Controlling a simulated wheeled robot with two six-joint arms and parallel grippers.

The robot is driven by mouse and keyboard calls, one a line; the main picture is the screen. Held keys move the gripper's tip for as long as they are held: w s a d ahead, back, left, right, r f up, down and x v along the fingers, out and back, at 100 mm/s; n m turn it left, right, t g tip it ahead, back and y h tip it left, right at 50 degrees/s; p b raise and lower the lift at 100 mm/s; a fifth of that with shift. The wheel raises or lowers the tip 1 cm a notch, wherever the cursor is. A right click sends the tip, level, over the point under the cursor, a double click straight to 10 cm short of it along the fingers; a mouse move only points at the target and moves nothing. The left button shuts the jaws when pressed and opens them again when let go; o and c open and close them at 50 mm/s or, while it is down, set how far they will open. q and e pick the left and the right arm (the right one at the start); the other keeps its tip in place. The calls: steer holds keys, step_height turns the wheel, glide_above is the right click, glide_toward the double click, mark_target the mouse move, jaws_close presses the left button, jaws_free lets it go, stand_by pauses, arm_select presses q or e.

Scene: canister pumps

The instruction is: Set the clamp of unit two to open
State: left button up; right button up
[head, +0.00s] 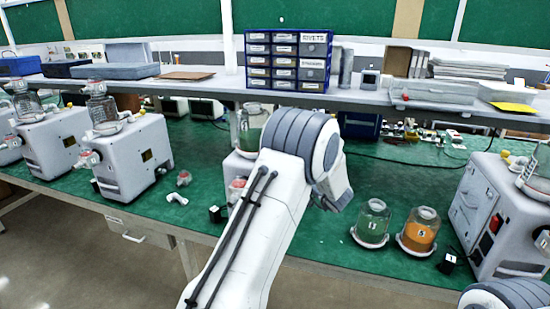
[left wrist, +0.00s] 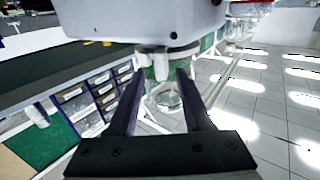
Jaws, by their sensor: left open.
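In the head view, a white pump unit (head: 236,163) stands mostly hidden behind my left arm. A glass canister with green contents (head: 252,125) sits on it and a red-topped part (head: 237,187) shows at its front. In the left wrist view, which looks upside down, a white unit body (left wrist: 140,20) fills the top, with a clear canister (left wrist: 168,97) seen between and beyond the fingers. My left gripper (left wrist: 162,73) is open, its fingertips close to the canister's base; contact is unclear. The clamp's position and the unit's number cannot be made out. My right gripper is out of view.
Other pump units stand at left (head: 125,160) and right (head: 500,215). Loose canisters, a green one (head: 372,222) and an orange one (head: 419,230), stand on the green bench. White fittings (head: 176,198) lie left of my arm. A drawer cabinet (head: 287,62) stands on the shelf above.

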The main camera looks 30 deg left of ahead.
arm_select(q)
steer(key=b+v, duration=0.1)
steer(key=v, duration=0.6)
steer(key=shift+a, duration=0.1)
steer(key=w+d+m+t+h, duration=0.4)
steer(key=d+m+t+h, duration=0.45)
steer(key=d, duration=0.75)
steer(key=s+d+m+g+h, duration=0.3)
steer(key=s+d+g+h, duration=0.15)
steer(key=d+h, duration=0.6)
steer(key=s+d+f+m+g+h, duration=0.1)
steer(key=s+d+f+m+g, duration=0.15)
steer(key=s, duration=0.55)
steer(key=s+d+f+m+g, duration=0.2)
steer(key=s+d, duration=0.1)
steer(key=s, duration=0.4)
steer(key=s+d+f+m+g+h, duration=0.1)
steer(key=s+d+f+m+g, duration=0.15)
steer(key=s, duration=0.55)
steer(key=s+a+f+m+g+y, duration=0.1)
steer(key=s+a+m+g+y, duration=0.1)
steer(key=s+a, duration=0.5)
steer(key=s+g+y, duration=0.1)
steer(key=s+g, duration=0.1)
steer(key=s, duration=0.4)
steer(key=shift+f+y, duration=0.3)
steer(key=shift+f, duration=0.05)
